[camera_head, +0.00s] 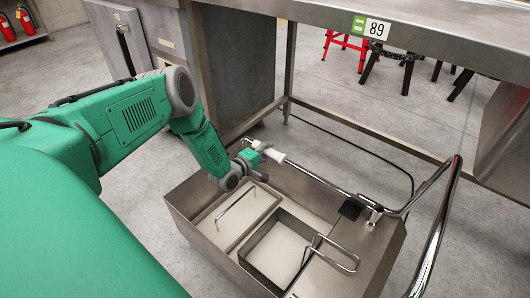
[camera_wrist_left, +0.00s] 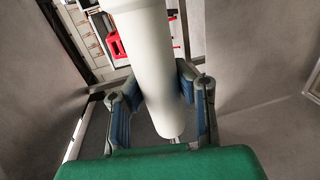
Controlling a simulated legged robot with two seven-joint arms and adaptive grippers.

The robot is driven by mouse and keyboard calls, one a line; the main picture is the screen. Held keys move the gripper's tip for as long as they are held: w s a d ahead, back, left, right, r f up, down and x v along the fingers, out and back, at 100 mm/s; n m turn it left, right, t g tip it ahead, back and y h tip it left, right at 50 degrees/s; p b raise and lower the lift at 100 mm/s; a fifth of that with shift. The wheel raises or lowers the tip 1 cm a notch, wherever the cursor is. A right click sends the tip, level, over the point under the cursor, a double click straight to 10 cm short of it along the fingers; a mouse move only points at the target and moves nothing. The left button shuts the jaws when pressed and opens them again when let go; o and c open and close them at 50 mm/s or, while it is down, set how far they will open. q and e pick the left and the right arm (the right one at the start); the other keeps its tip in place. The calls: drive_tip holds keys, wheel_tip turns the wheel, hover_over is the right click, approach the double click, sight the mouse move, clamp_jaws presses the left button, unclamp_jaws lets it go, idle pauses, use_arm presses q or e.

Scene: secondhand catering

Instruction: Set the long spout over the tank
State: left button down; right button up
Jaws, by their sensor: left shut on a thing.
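The steel tank (camera_head: 185,213) stands on the floor and holds two basket-like inserts with wire handles. The long spout (camera_head: 320,178) is a thin chrome tube running from a joint at the tank's right back corner to a white grip (camera_head: 272,153) at its left end. In the head view, the spout lies along the tank's back edge; I cannot tell if it is over the inside. My left gripper (camera_head: 252,158) is shut on the white grip. In the left wrist view, the pale grip (camera_wrist_left: 152,75) passes between both fingers (camera_wrist_left: 160,110). My right gripper is out of view.
A steel table (camera_head: 440,32) with an 89 label stands behind the tank, its lower rail close to the spout. A thick bent chrome tube (camera_head: 436,232) rises at the right. A dark cable (camera_head: 370,155) loops behind. Floor is clear at the lower left of the tank.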

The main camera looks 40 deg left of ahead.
use_arm(q)
drive_tip(key=shift+s+d+f, duration=0.15)
drive_tip(key=shift+d, duration=0.1)
drive_tip(key=c, duration=1.2)
unclamp_jaws()
drive_tip(key=shift+a, duration=0.2)
drive_tip(key=shift+s, duration=0.2)
drive_tip(key=s, duration=0.3)
drive_tip(key=s+r, duration=0.1)
drive_tip(key=s, duration=0.7)
drive_tip(key=shift+s+a+r, duration=0.1)
drive_tip(key=shift+a+r, duration=0.05)
drive_tip(key=shift+r, duration=0.2)
